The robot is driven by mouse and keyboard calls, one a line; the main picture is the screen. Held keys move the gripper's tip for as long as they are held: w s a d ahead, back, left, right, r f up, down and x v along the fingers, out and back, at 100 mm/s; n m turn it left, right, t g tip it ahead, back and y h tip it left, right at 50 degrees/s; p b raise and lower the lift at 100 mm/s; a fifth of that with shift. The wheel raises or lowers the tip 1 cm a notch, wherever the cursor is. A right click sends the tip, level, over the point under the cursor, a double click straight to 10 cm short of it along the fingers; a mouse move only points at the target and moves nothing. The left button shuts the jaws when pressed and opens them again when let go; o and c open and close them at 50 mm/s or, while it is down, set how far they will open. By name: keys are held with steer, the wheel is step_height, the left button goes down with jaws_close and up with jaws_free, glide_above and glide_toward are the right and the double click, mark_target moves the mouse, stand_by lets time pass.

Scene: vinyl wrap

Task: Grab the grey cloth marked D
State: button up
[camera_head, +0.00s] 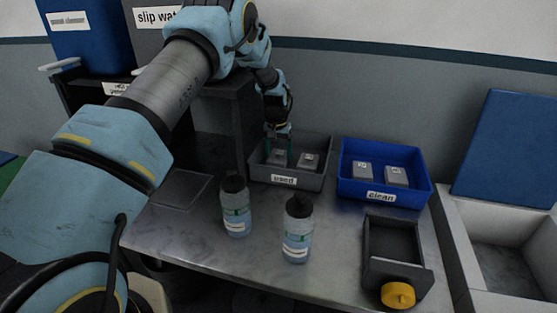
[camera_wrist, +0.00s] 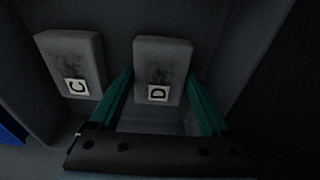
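The grey cloth marked D (camera_wrist: 162,62) is a folded block with dark smudges, lying in the grey bin labelled "used" (camera_head: 285,179). In the head view the cloth (camera_head: 277,157) is on the bin's left side, partly behind my fingers. My gripper (camera_wrist: 160,85) points down into the bin, with its two green fingers on either side of cloth D. The fingers are apart; whether they touch the cloth's sides I cannot tell. In the head view my gripper (camera_head: 279,150) is over the bin's left half.
A grey cloth marked C (camera_wrist: 73,70) lies beside D in the same bin. A blue bin labelled "clean" (camera_head: 381,195) with two cloths stands to the right.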

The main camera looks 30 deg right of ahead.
steer(key=c, duration=0.7)
steer(key=shift+r, duration=0.1)
